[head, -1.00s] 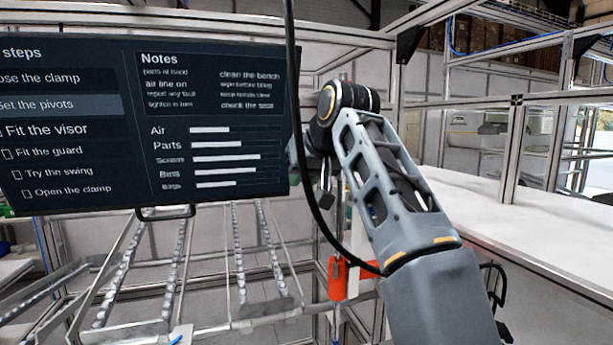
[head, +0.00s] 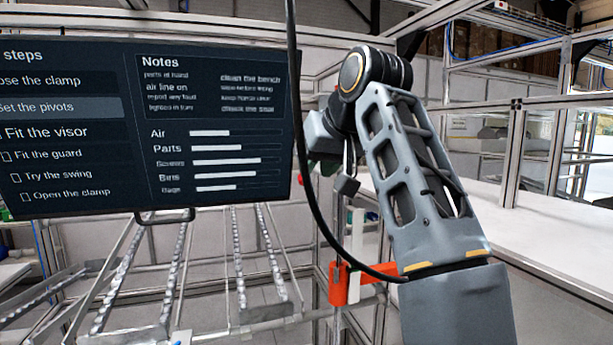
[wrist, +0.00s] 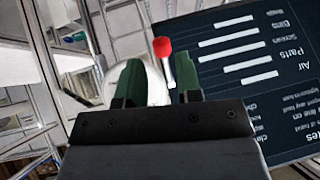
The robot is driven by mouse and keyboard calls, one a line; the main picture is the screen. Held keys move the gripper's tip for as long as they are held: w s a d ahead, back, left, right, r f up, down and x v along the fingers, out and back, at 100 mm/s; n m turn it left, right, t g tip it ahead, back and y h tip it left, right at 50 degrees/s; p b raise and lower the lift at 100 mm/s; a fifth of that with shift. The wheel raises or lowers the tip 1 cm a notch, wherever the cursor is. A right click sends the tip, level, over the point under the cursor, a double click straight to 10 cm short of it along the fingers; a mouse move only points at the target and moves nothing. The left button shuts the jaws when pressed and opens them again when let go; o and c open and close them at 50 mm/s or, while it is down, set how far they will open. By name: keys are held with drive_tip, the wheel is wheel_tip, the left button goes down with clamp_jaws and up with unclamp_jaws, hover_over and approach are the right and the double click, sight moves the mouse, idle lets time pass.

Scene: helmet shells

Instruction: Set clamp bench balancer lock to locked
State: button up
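A red knob on a thin pale stem (wrist: 162,47) shows in the wrist view, just beyond and between my fingers; it looks like a lever, but I cannot tell for sure that it is the balancer lock or which way it is set. My gripper (wrist: 158,82) has two dark green fingers, apart, with nothing held between them. A pale rounded surface lies behind the left finger. An orange-red clamp-like part (head: 344,283) sits on an upright below my arm.
A dark screen (head: 215,120) with steps and notes fills the left of the head view, close to my gripper; it also shows in the wrist view (wrist: 285,75). A black cable (head: 301,120) hangs between screen and arm. A white bench (head: 570,235) extends right.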

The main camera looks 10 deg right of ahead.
drive_tip(key=s+d+b, duration=0.2)
drive_tip(key=s+d, duration=0.2)
drive_tip(key=s, duration=0.6)
